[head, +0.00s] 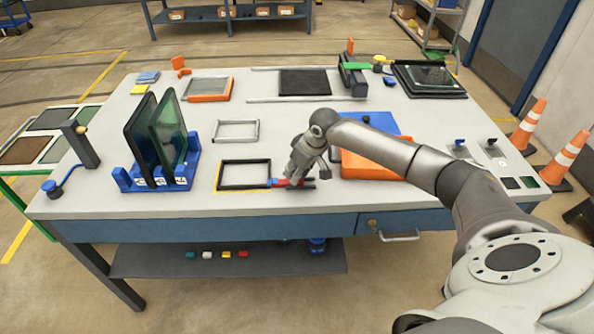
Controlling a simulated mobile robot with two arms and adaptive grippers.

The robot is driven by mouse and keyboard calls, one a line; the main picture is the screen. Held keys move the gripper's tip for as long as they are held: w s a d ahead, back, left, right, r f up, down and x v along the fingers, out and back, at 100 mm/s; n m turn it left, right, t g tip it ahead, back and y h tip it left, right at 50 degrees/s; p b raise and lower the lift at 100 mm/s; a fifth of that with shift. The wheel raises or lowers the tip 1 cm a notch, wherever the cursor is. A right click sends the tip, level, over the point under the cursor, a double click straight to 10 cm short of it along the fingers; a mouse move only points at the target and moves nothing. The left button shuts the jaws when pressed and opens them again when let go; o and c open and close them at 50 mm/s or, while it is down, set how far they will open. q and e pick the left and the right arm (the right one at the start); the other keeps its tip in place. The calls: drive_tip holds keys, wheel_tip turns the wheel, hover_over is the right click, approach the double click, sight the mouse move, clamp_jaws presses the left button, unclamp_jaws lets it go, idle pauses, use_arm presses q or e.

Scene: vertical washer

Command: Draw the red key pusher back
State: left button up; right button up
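A small red piece that looks like the red key pusher (281,182) lies near the table's front edge, beside the lower right corner of a black frame (244,187). A bit of blue shows at its left end and a dark part at its right. My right gripper (292,180) reaches down over it from the right, with its fingertips at or very near the red piece. The gripper partly covers the piece, and I cannot tell whether the fingers grip it. My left gripper is not in view.
A blue rack (127,181) with upright dark panels stands at the left. A grey frame (236,130) lies behind the black one. An orange block (362,166) and a blue plate (372,122) sit right of the gripper, close to my arm.

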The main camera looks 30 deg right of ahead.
clamp_jaws()
drive_tip(key=shift+s+d+p, duration=0.45)
drive_tip(key=shift+s+d, duration=0.15)
drive_tip(key=shift+d, duration=0.35)
drive_tip(key=shift+s+d+p, duration=0.4)
drive_tip(key=shift+s+d, duration=0.15)
drive_tip(key=shift+d, duration=0.4)
drive_tip(key=shift+o, duration=1.9)
unclamp_jaws()
drive_tip(key=o, duration=0.3)
drive_tip(key=shift+s+d, duration=0.1)
drive_tip(key=shift+d, duration=0.05)
